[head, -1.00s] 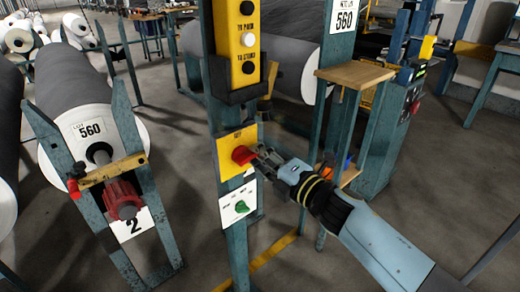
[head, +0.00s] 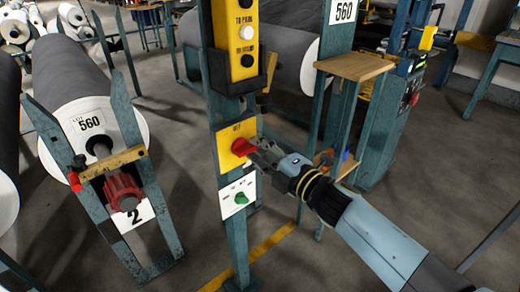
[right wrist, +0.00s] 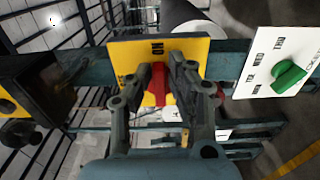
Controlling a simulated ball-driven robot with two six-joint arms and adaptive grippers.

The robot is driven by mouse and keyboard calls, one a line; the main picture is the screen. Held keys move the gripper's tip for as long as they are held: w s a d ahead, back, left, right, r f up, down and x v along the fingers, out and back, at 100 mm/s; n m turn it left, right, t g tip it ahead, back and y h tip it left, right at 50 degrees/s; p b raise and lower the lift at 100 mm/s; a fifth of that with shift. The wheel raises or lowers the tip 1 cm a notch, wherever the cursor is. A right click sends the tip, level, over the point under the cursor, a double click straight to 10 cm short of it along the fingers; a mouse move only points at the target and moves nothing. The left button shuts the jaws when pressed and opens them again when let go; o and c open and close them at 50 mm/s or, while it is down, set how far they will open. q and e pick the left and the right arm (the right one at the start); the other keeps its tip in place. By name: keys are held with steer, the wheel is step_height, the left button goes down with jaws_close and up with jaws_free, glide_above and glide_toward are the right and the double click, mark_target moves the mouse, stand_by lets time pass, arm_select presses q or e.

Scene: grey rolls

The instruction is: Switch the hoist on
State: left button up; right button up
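The red rotary switch (head: 242,147) sits on a yellow plate (head: 226,158) on the blue-green post, below the button box. My right gripper (head: 262,152) reaches it from the right. In the right wrist view, its two fingers (right wrist: 164,82) stand on either side of the red handle (right wrist: 157,88) and appear closed on it. The fingers hide part of the handle and the plate's lettering. The yellow hoist button box (head: 237,40) has dark buttons and one pale lit button (head: 247,32). My left gripper is not in view.
A white plate with a green knob (head: 241,198) is just below the yellow plate. A wooden shelf (head: 354,67) stands right of the post, above my right arm. A grey roll marked 560 (head: 80,100) rests at the left. Open floor lies in front.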

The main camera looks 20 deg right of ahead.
steer(key=shift+o, duration=1.4)
steer(key=shift+s, duration=0.1)
steer(key=v, duration=1.1)
steer(key=shift+s+d, duration=0.15)
steer(key=shift+s, duration=0.25)
